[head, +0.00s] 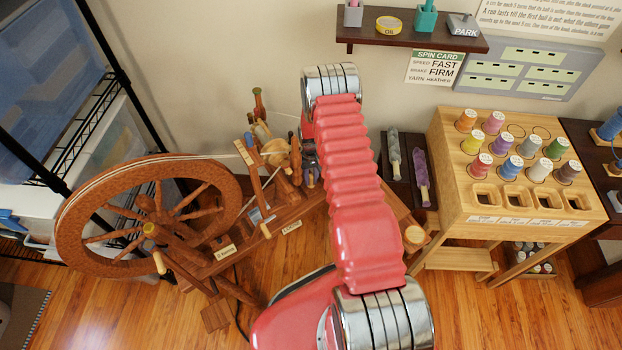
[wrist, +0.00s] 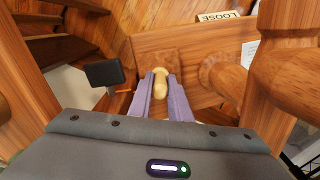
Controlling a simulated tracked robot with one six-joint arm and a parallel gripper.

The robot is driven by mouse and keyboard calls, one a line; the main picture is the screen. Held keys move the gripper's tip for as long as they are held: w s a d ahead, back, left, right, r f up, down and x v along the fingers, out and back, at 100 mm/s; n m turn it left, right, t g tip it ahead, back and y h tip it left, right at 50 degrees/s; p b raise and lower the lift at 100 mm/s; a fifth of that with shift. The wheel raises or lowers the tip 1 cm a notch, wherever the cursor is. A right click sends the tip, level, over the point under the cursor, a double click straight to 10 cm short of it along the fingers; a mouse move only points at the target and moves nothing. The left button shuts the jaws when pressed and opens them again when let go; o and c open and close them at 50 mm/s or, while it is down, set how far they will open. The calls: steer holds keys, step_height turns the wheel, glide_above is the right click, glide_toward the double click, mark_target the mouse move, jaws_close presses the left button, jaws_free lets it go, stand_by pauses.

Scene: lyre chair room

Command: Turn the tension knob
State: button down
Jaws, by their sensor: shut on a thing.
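The tension knob (wrist: 160,82), a small pale wooden peg with a rounded end, sits between the fingers of my gripper (wrist: 160,77) in the wrist view. The two purple-grey fingers are shut on it from both sides. It stands at the end of a wooden block of the spinning wheel (head: 148,212). In the head view my gripper (head: 309,172) is at the right end of the spinning wheel, beside the bobbin area. The knob itself cannot be made out there. A LOOSE label (wrist: 216,17) lies on the wood near the knob; it also shows in the head view (head: 292,227).
Turned wooden posts (wrist: 287,50) of the wheel stand close to the right of my gripper. A wooden stand with thread cones (head: 512,168) is at the right. A shelf (head: 410,40) hangs on the wall above. A black wire rack (head: 95,110) stands at the left.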

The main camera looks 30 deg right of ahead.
mark_target(311, 175)
stand_by(0.4)
steer(key=c, duration=1.6)
jaws_free()
steer(key=shift+c, duration=0.2)
steer(key=shift+r, duration=0.1)
step_height(311, 175, up, 14)
steer(key=shift+f, duration=0.25)
